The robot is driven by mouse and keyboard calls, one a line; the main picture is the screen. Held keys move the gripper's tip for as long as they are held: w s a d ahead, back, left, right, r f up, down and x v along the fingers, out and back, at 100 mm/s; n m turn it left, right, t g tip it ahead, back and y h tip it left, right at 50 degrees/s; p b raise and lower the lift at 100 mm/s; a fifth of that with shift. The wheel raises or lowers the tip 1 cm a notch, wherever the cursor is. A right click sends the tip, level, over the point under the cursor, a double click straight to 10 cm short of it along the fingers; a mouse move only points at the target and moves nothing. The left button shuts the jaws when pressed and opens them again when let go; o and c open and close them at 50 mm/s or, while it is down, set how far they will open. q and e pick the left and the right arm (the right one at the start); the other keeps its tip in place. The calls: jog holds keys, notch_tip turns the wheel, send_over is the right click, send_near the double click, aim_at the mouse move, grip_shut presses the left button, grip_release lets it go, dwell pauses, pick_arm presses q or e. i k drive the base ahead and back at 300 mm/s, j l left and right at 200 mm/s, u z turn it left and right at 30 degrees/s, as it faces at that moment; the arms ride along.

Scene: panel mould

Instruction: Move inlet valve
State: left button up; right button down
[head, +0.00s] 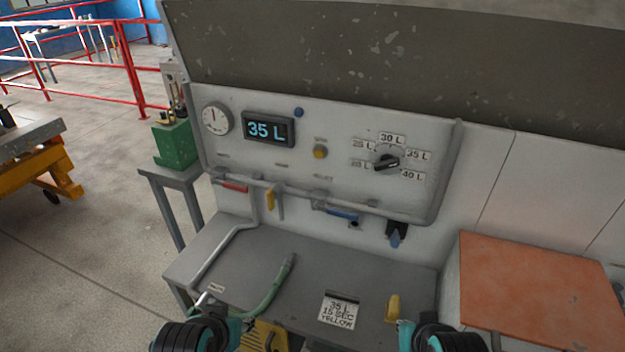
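A grey panel (340,125) carries a pipe with lever valves. A red lever (233,186) lies along the pipe at left, a yellow lever (269,200) hangs down beside it, and a blue lever (343,214) lies along the pipe further right. The small labels are too blurred to tell which valve is the inlet. My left gripper (208,304) and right gripper (404,332) are low at the bottom edge, apart from all the valves; their fingers are mostly cut off.
The display (268,130) reads 35 L; a gauge (217,118) and a selector knob (387,162) flank it. A card (340,311) reading 35 L, 15 SEC, YELLOW and a green hose (276,289) are on the grey bench (310,268). An orange-topped box (535,285) stands at right.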

aim_at(340, 213)
jog(key=k+l+u, duration=0.1)
jog(key=u, duration=0.25)
jog(key=k+u, duration=0.15)
jog(key=u, duration=0.2)
jog(key=k+u, duration=0.1)
jog(key=u, duration=0.25)
